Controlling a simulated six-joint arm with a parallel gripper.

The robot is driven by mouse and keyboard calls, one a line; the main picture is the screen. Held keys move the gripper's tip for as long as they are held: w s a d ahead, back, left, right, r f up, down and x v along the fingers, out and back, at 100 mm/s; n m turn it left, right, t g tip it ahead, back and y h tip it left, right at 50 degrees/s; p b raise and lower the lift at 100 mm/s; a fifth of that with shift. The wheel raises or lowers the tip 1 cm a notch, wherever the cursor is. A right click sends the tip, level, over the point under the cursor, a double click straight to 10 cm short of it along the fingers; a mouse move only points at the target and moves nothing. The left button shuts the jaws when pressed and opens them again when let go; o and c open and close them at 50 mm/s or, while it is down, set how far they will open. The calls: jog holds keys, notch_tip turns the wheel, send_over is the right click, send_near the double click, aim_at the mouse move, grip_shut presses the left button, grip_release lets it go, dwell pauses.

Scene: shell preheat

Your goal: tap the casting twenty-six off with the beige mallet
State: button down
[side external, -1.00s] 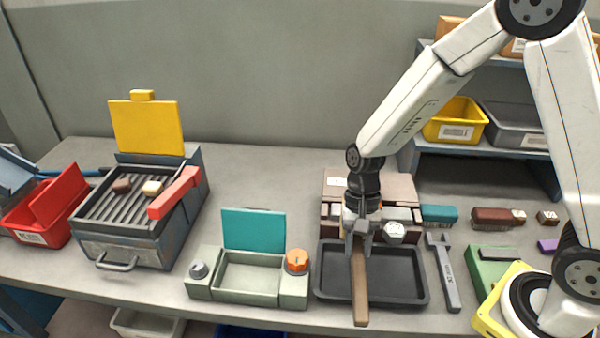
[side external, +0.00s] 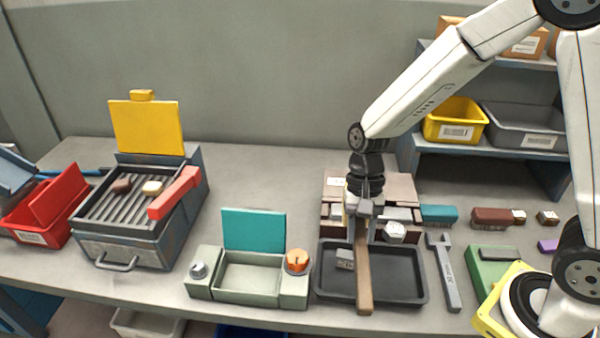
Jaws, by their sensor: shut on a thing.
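My gripper (side external: 364,210) is shut on the tan-brown handle of the beige mallet (side external: 363,280). The handle slopes toward the camera over the dark tray (side external: 405,287); the mallet's head is not clearly visible. A small dark grey block with light marks, seemingly the casting (side external: 345,258), lies in the tray's back left, beside the handle. Its marks are too small to read. Behind the tray is a brown block stand (side external: 402,188), partly hidden by my gripper.
A grey wrench-shaped tool (side external: 446,275) lies right of the tray. A grey-green box with a teal lid (side external: 252,228) stands to the left. Farther left are a grill-like heater (side external: 125,245) with a yellow lid and a red bin (side external: 45,210).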

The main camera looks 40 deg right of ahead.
jog(key=shift+r, duration=3.5)
